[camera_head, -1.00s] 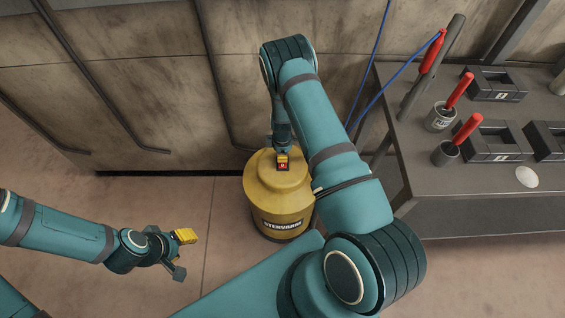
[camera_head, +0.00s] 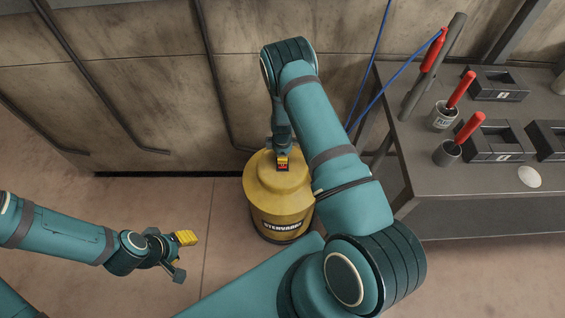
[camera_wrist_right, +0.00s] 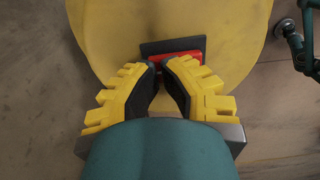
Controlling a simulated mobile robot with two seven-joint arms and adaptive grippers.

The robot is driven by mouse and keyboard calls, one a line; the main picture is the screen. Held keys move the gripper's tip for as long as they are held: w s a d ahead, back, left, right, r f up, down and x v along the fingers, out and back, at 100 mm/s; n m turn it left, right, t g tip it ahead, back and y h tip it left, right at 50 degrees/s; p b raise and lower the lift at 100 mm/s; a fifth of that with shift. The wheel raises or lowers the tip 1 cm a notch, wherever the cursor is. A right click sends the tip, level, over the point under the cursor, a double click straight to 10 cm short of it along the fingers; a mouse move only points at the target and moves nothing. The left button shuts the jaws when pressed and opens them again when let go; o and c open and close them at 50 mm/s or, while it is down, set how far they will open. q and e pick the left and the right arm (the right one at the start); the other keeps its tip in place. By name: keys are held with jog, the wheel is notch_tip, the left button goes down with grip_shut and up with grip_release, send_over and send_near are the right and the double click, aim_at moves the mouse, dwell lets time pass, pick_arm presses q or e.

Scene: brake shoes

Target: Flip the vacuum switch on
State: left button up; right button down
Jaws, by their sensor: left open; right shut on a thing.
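The yellow vacuum (camera_head: 268,190) stands on the floor by the wall, with a label on its front. Its red switch (camera_head: 283,167) sits on top; in the right wrist view the red switch (camera_wrist_right: 181,57) shows in a dark housing just beyond the fingertips. My right gripper (camera_wrist_right: 163,68) has its yellow-backed fingers close together right at the switch and is shut on it. The fingers hide the near part of the switch, so its position is unclear. My left gripper (camera_head: 184,256) is open and empty, over the floor left of the vacuum.
A dark workbench (camera_head: 440,180) stands on the right, holding red-handled tools in cups (camera_head: 447,152), black trays (camera_head: 493,143) and a white disc (camera_head: 529,176). Blue cables (camera_head: 392,85) hang beside it. The floor left of the vacuum is clear.

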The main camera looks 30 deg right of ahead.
jog(key=shift+r+p, duration=1.95)
jog(key=shift+r, duration=1.5)
jog(key=s+a+r+m+y, duration=0.1)
jog(key=s+a+r+m, duration=0.3)
jog(key=s+a, duration=0.2)
jog(key=s+a+r+m+t+y, duration=0.1)
jog(key=s+a+r+m, duration=0.3)
jog(key=s+a, duration=0.2)
jog(key=s+a+r+m+y, duration=0.2)
jog(key=s+a+m, duration=0.3)
jog(key=a, duration=0.5)
jog(key=shift+s+r+t, duration=0.3)
jog(key=shift+s+r, duration=0.1)
jog(key=shift+r, duration=0.5)
